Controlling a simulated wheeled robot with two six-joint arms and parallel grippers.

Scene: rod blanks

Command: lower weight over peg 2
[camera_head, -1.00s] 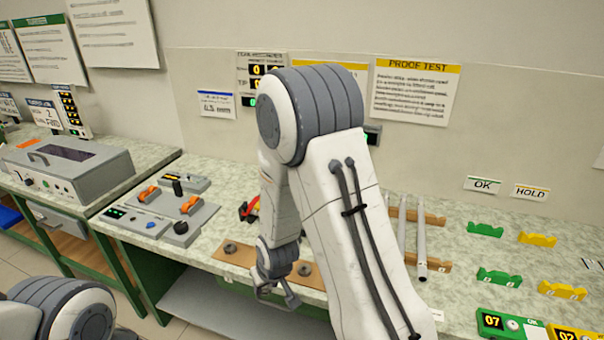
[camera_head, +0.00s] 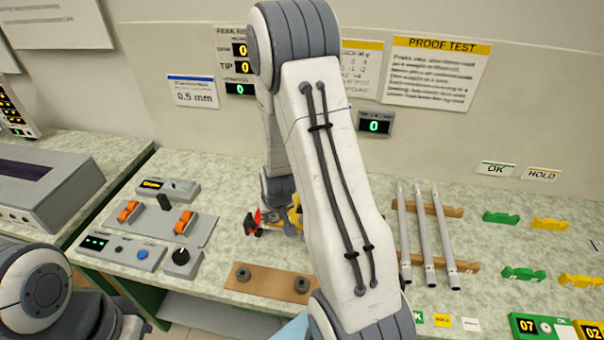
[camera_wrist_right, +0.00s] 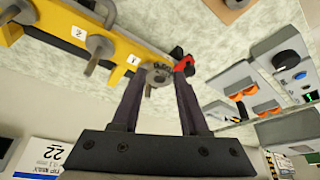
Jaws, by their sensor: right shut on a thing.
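My right gripper (camera_wrist_right: 155,82) is shut on a small grey round weight (camera_wrist_right: 157,76) in the right wrist view. A yellow bar (camera_wrist_right: 40,18) with labels 2 and 1 lies beside and beyond the fingertips. Peg 2 (camera_wrist_right: 98,48), a grey stub by the label 2, is to the left of the weight and apart from it. In the head view my right gripper (camera_head: 290,222) is small and partly hidden by my own arm, near the red piece (camera_head: 252,222). Most of the yellow bar is hidden there. My left gripper is out of view.
A brown board (camera_head: 270,282) with two grey discs lies at the bench's front edge. A control panel with orange switches (camera_head: 160,220) stands at left. Several metal rods (camera_head: 423,235) lie on brown supports at right, with green and yellow blocks beyond.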

